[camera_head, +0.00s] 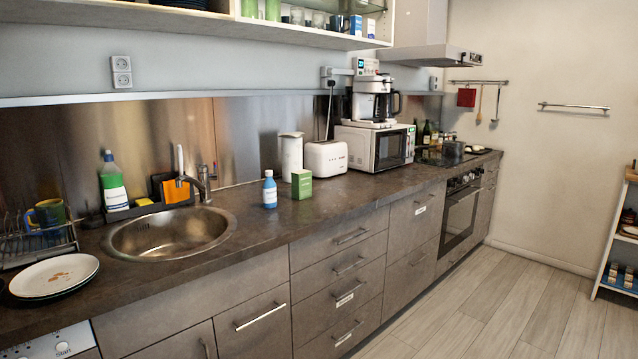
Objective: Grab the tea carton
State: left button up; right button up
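A small green box (301,184), which looks like the tea carton, stands upright on the dark countertop (335,209). It is right of a blue bottle with a white label (269,190) and in front of a white toaster (326,158). The box and the bottle stand apart by a small gap. Its front and one side show, and nothing covers it. Neither of my grippers is in view.
A round sink (170,236) is set in the counter at left, with plates (54,276) beside it. A microwave (378,147) stands further right. Counter in front of the box is clear.

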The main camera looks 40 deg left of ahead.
aim_at(301, 179)
jog(key=i, duration=2.8)
jog(key=u, duration=2.95)
